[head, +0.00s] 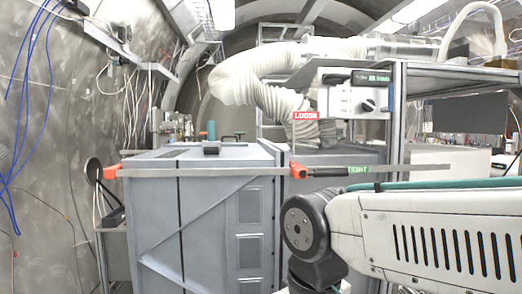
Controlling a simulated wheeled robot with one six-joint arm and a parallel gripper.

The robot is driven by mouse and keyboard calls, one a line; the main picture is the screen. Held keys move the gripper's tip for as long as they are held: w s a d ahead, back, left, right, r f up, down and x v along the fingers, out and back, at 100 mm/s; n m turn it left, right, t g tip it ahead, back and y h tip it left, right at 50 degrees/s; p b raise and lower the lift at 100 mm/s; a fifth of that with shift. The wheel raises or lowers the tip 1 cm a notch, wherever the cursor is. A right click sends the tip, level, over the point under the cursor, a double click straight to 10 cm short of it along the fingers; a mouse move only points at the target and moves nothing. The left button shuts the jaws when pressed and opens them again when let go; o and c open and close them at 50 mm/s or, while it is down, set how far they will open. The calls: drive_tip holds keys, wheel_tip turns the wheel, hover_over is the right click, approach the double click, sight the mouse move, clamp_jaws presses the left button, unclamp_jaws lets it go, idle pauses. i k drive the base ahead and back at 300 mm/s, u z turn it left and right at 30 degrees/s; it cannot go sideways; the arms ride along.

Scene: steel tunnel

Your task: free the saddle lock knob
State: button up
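A long thin grey bar (210,172) runs level across the head view, in front of a grey cabinet. An orange saddle piece (298,171) sits on the bar near the middle of the view. A short black handle (326,172), apparently the lock knob, points right from it toward a green TIGHT label (358,170). A red LOOSE label (306,116) stands above the saddle. Another orange piece (111,172) is at the bar's left end. My arm fills the lower right, with its dark joint below the saddle. My gripper is out of view.
The grey cabinet (165,225) stands behind the bar at left. A metal shelf frame (397,120) with a control box (355,100) is at the right. A white flexible duct (250,82) hangs above. Blue cables (22,110) hang on the left wall.

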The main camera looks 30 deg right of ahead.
sight(368, 105)
drive_tip(key=z, duration=1.4)
